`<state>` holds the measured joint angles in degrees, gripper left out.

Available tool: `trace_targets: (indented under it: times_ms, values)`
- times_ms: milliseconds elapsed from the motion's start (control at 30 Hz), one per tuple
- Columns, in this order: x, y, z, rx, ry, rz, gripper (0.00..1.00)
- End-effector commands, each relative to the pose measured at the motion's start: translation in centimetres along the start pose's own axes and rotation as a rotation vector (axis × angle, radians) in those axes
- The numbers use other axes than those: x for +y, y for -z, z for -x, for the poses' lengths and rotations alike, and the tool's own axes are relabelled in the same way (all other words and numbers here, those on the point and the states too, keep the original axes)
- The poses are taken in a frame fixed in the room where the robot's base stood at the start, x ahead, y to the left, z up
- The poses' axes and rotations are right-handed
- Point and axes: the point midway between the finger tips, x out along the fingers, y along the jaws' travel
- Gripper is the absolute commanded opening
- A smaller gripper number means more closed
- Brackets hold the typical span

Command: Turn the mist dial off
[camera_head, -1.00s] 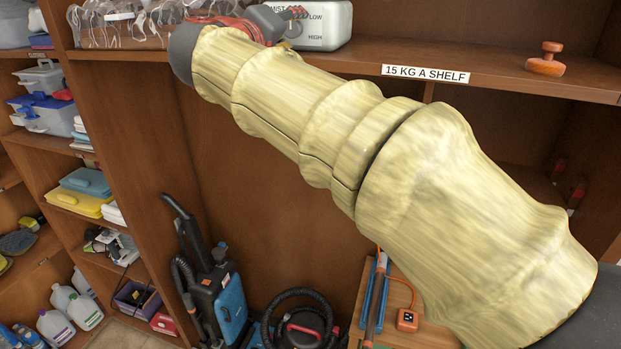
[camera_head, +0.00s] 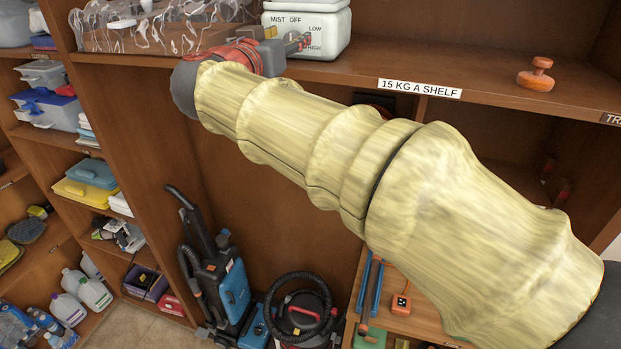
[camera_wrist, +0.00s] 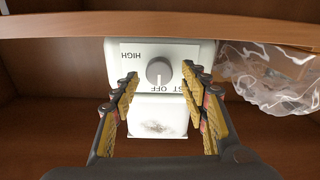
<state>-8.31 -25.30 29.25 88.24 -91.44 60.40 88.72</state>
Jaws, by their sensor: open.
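The white mist unit (camera_head: 336,22) stands on the upper shelf, with MIST, OFF, LOW and HIGH printed on its front. In the wrist view, the unit (camera_wrist: 196,58) appears upside down. Its round grey dial (camera_wrist: 159,71) shows between my fingers, with a pale mark on its lower part, toward the OFF print. My gripper (camera_wrist: 160,77) is open, one finger on each side of the dial. I cannot tell whether the fingers touch it. In the head view, my gripper (camera_head: 297,43) is at the unit's front and hides the dial.
Crumpled clear plastic (camera_head: 160,22) lies left of the unit. The shelf edge (camera_head: 345,72) runs close by my wrist. An orange knobbed object (camera_head: 536,75) stands far right on the shelf, with bare shelf between. An upright vacuum (camera_head: 225,285) stands below.

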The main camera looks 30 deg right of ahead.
Motion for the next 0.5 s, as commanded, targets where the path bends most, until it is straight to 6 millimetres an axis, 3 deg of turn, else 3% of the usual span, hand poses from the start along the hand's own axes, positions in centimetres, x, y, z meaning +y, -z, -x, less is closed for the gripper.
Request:
trace_targets:
  times_ms: [333,500]
  values:
    - [-0.2,-0.7,6.5,-0.002,0.006,0.004,0.45]
    - [0.7,-3.9,6.2,-0.064,0.006,0.049,0.45]
